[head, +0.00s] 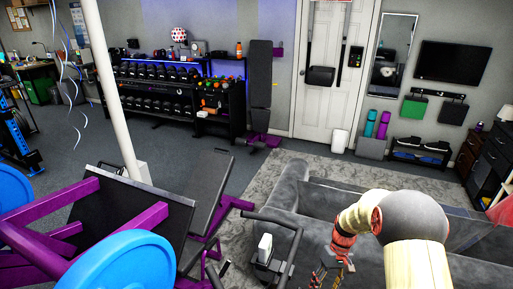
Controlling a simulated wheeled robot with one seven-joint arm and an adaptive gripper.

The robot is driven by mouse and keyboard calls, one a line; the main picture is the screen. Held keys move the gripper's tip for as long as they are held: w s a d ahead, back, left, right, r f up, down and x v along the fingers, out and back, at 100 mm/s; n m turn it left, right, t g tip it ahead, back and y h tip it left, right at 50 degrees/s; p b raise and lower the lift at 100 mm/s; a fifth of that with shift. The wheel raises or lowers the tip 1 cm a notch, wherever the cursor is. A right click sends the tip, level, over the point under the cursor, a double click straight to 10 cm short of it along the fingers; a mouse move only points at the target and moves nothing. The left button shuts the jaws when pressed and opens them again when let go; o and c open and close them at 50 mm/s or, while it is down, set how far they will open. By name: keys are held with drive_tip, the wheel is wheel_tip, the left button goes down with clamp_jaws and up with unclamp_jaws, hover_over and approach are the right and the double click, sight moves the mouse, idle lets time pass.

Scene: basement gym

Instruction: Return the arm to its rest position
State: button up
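My arm (412,216) rises from the bottom right of the head view, with cream links, a large grey joint and red bands. It bends over to the left and then down. My gripper (332,268) is at its end near the bottom edge, small and dark, in front of the grey sofa. Its fingers are too small and cluttered to tell whether they are open or shut. I cannot make out anything held in it.
A grey sofa (290,180) lies behind and around my arm. Left of my gripper is a dark-framed machine with a white part (265,247). A purple weight bench with blue plates (130,262) fills the lower left.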

drive_tip(key=s+a+r+t, duration=0.1)
drive_tip(key=s+r+t, duration=0.2)
drive_tip(key=s+r, duration=0.4)
drive_tip(key=s+a+r+m+t+h, duration=0.1)
drive_tip(key=s+r, duration=0.6)
drive_tip(key=r, duration=0.8)
drive_tip(key=s+a+r+m+t+h+b, duration=0.1)
drive_tip(key=s+a+r+t, duration=0.2)
drive_tip(key=s+r+t, duration=0.2)
drive_tip(key=shift+a+v, duration=0.25)
drive_tip(key=shift+v, duration=3.45)
drive_tip(key=shift+w+r, duration=0.1)
drive_tip(key=shift+w, duration=0.1)
